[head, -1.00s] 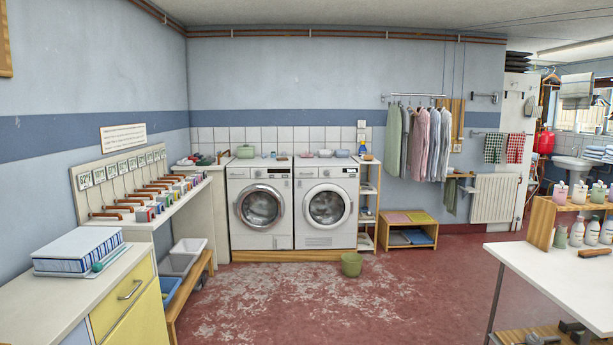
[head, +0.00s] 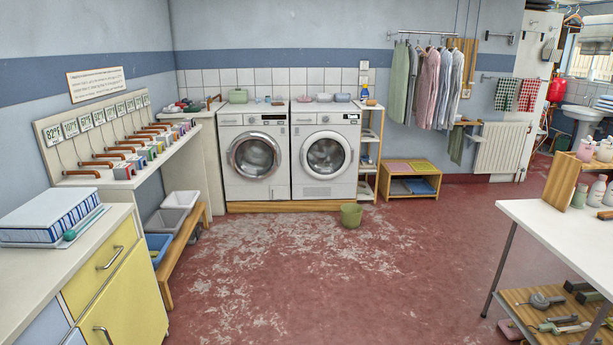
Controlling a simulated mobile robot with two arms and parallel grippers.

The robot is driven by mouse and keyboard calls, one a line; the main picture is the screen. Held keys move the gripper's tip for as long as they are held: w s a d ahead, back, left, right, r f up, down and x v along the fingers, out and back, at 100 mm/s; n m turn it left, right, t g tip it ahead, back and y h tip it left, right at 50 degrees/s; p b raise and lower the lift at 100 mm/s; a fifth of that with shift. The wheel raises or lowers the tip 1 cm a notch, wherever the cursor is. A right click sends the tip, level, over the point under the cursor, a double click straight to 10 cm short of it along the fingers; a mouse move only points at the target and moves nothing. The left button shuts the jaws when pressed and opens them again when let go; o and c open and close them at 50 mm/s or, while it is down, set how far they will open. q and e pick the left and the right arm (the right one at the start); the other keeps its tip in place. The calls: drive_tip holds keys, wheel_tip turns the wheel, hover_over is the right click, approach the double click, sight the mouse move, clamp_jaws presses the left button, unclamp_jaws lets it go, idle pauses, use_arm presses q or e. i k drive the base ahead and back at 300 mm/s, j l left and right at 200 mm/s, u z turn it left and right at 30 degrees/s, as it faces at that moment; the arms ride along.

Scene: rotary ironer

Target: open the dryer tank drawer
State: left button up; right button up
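Two white front-loading machines stand side by side against the tiled back wall in the head view. The right machine (head: 325,179), with a small grille low on its front, looks like the dryer. Its round door (head: 326,156) is closed. A panel at its top left (head: 303,119) looks like the tank drawer front and sits flush. The left machine (head: 254,182) has a chrome-ringed door, also closed. Neither of my grippers is in view.
Both machines stand on a wooden plinth (head: 290,207). A green bucket (head: 351,216) stands on the floor in front of the right machine. A yellow-fronted cabinet (head: 120,292) is at left, a white table (head: 570,236) at right. The red floor (head: 300,280) between them is clear.

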sight(296, 117)
drive_tip(key=i, duration=4.8)
drive_tip(key=i+z, duration=0.15)
drive_tip(key=i, duration=0.35)
drive_tip(key=i+j+z, duration=0.15)
drive_tip(key=i, duration=0.35)
drive_tip(key=i+j+z, duration=0.15)
drive_tip(key=i, duration=0.35)
